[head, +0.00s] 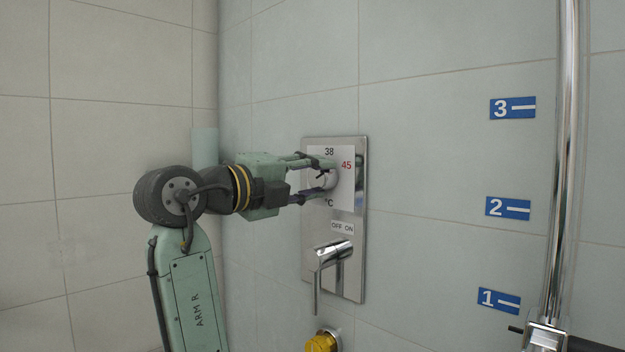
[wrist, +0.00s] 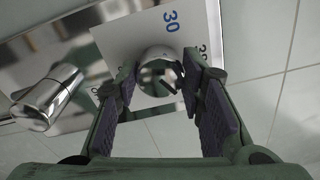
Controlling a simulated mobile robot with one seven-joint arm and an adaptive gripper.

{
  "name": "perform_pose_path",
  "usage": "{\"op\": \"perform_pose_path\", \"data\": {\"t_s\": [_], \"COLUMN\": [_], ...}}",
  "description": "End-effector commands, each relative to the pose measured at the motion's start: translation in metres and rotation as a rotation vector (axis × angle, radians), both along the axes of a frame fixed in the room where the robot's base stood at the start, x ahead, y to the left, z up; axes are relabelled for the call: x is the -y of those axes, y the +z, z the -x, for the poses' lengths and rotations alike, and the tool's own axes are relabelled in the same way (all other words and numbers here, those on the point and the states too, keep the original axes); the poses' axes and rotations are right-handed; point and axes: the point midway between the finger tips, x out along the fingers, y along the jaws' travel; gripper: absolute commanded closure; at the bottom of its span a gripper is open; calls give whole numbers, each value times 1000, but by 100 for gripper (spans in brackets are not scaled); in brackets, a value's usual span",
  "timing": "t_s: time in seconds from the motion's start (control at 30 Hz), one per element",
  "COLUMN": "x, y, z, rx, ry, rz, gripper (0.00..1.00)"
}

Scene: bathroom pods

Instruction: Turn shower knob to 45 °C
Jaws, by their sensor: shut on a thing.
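The shower panel (head: 309,218) is a chrome plate on the tiled wall. Its white dial label (head: 345,199) shows 38 at the top, a red 45 at upper right and °C below. The round shower knob (head: 328,179) sits on the label, partly hidden by my fingers. My gripper (head: 326,176) is shut on the knob, one finger above and one below in the head view. In the wrist view the knob (wrist: 160,66) lies between the fingertips (wrist: 158,80), with a blue 30 beyond it. A dark pointer mark shows on the knob; its exact reading is unclear.
A chrome lever (head: 330,262) hangs below the knob under an OFF ON label (head: 342,228). A yellow fitting (head: 323,342) is lower down. A vertical chrome rail (head: 562,150) stands at right beside blue markers 1, 2 and 3 (head: 513,108).

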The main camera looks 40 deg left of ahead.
Motion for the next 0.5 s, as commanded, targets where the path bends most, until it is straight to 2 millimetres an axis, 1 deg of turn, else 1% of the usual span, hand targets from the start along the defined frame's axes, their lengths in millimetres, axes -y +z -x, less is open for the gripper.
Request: {"op": "perform_pose_path", "data": {"t_s": [0.37, 0.4, 0.5], "x": [0, 0, 0], "y": [0, 0, 0], "z": [0, 0, 0], "rx": [-1, -1, -1], "ry": [-1, -1, -1], "rz": [-5, -5, -5], "gripper": [92, 62, 55]}}
